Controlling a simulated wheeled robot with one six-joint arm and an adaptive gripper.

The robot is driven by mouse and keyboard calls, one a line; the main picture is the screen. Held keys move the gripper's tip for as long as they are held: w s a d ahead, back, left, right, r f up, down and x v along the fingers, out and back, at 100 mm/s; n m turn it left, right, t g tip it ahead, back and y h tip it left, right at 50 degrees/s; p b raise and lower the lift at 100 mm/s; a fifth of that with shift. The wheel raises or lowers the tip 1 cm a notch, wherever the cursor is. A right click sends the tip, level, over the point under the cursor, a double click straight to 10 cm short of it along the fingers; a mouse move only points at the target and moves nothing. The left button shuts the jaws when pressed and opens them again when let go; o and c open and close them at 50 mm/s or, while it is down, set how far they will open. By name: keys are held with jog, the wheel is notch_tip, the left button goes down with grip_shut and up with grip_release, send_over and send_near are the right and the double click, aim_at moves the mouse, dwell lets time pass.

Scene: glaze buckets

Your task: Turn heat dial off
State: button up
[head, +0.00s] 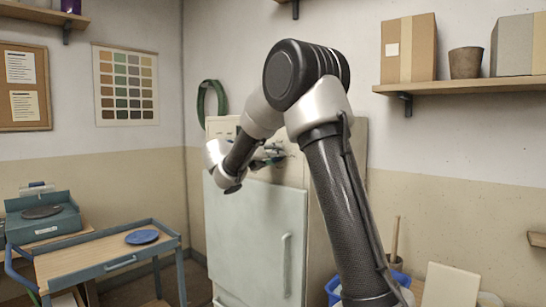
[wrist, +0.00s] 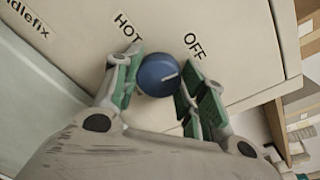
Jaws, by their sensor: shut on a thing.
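The heat dial (wrist: 152,70) is a round blue knob on a cream panel (wrist: 235,75), seen in the wrist view. Its white pointer line points to the right and slightly up. The label HOT (wrist: 128,26) is above left of the dial, and the label OFF (wrist: 194,46) is above right. My gripper (wrist: 160,82) has its green-padded fingers on both sides of the dial and is shut on it. In the head view my gripper (head: 267,156) is at the cabinet's upper panel (head: 222,125), and the dial is hidden there.
The pale cabinet (head: 245,230) has a vertical handle (head: 286,262) on its door. A cart (head: 105,258) with a blue plate (head: 142,237) stands to the left. A shelf (head: 470,87) with boxes is at upper right. A blue bucket (head: 333,288) stands at lower right.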

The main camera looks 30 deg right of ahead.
jog(key=shift+n, duration=0.8)
jog(key=o, duration=1)
jog(key=v, duration=1.2)
jog(key=shift+w, duration=0.1)
